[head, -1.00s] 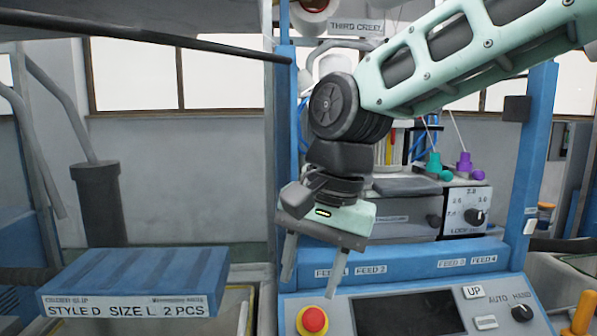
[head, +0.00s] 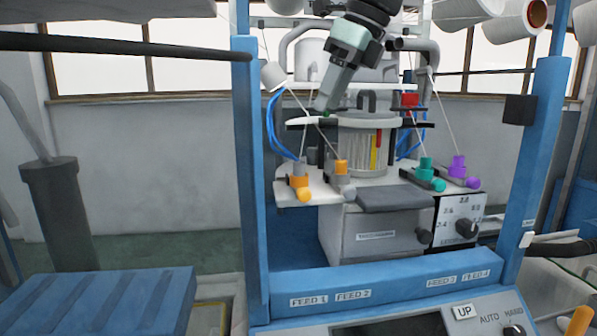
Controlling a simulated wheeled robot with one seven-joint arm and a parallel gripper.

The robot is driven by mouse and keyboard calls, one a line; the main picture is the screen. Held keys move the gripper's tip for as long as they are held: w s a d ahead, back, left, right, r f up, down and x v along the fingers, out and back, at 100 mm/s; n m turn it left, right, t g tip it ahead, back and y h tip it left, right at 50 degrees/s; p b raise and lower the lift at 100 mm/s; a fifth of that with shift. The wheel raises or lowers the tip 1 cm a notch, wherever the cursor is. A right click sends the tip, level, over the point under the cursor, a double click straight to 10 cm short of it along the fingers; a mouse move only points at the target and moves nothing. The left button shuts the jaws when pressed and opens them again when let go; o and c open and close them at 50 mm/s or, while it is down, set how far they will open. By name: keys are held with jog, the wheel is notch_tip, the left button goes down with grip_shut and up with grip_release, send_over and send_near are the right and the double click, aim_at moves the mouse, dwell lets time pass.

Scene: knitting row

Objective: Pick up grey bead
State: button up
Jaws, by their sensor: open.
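The gripper looks empty and is clearly apart from the bead.
Thin yarns slant down to the feeders. A blue frame post (head: 247,180) and a needle cylinder (head: 362,150) stand close by.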

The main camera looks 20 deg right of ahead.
send_over(300, 162)
jog(key=s+d, duration=0.2)
notch_tip(300, 162, down, 6)
jog(key=shift+p+x, duration=0.9)
jog(key=shift+x, duration=1.95)
grip_shut()
